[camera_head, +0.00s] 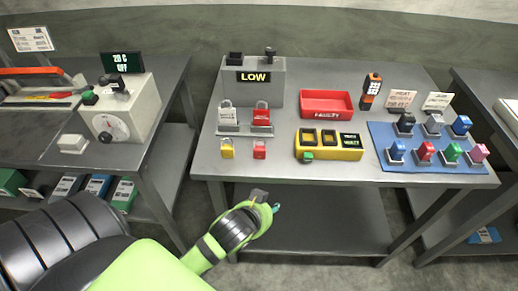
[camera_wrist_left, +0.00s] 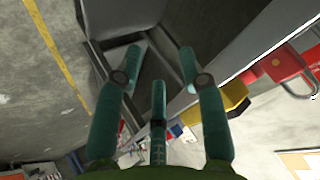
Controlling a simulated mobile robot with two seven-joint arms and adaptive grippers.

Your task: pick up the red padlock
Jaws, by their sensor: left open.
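The red padlock (camera_head: 262,115), with its metal shackle up, stands on a small grey rack (camera_head: 246,130) at the left of the middle table, beside a pale padlock (camera_head: 228,116). My left gripper (camera_head: 266,202) is in front of the table's front edge, below and nearer than the padlock, and apart from it. In the left wrist view its fingers (camera_wrist_left: 158,80) are spread with nothing between them. A red thing with a metal loop (camera_wrist_left: 290,60) shows at the right of that view; I cannot tell for sure that it is the padlock. My right gripper is out of view.
A small yellow piece (camera_head: 227,149) and a small red piece (camera_head: 259,150) lie before the rack. Behind stands a grey box reading LOW (camera_head: 258,90).

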